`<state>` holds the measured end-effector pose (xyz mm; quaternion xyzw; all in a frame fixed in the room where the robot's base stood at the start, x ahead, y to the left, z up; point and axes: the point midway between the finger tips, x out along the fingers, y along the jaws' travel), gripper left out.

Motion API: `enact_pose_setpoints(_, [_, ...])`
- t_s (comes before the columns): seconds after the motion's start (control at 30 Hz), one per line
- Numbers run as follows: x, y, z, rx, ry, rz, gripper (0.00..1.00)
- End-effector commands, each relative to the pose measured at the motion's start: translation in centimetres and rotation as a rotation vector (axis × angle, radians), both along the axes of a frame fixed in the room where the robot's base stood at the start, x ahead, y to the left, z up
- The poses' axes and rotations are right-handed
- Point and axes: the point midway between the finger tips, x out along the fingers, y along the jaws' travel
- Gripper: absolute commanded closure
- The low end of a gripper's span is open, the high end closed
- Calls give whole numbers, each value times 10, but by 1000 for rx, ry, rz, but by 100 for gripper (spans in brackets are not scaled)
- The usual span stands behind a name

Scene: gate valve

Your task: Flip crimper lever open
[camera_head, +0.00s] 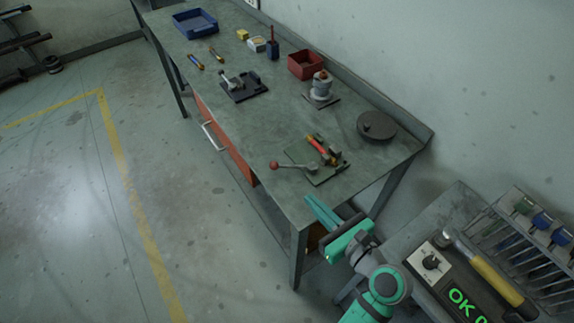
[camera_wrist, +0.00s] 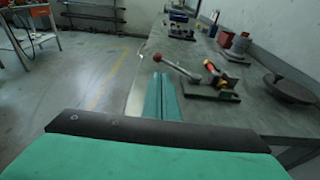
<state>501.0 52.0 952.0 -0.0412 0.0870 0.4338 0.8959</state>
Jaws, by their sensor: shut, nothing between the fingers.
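The crimper (camera_head: 322,158) sits on a dark green base plate near the front right end of the workbench. Its lever ends in a red ball knob (camera_head: 274,165) that sticks out to the left, over the bench's front edge. A red and yellow part lies on top of the crimper. In the wrist view the crimper (camera_wrist: 210,82) is ahead and right of centre, with its red knob (camera_wrist: 157,57) at its left. My gripper (camera_head: 322,215) is green and shut, with nothing between its fingers. It is in front of the bench corner, apart from the lever.
A dark round disc (camera_head: 376,126) lies right of the crimper. A grey fixture (camera_head: 321,88), a red bin (camera_head: 305,64), a clamp (camera_head: 243,86) and a blue tray (camera_head: 195,23) stand farther back. A side table with a hammer (camera_head: 485,275) and an OK display is at lower right.

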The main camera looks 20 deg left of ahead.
Motion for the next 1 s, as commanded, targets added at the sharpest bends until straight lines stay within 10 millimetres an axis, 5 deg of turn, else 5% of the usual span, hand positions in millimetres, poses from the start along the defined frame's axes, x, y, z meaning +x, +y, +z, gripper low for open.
enact_pose_setpoints(0.47, [7, 15, -3, -1, 0, 12, 100])
enact_pose_setpoints(1.0, [65, 86, -21, -1, -1, 6, 100])
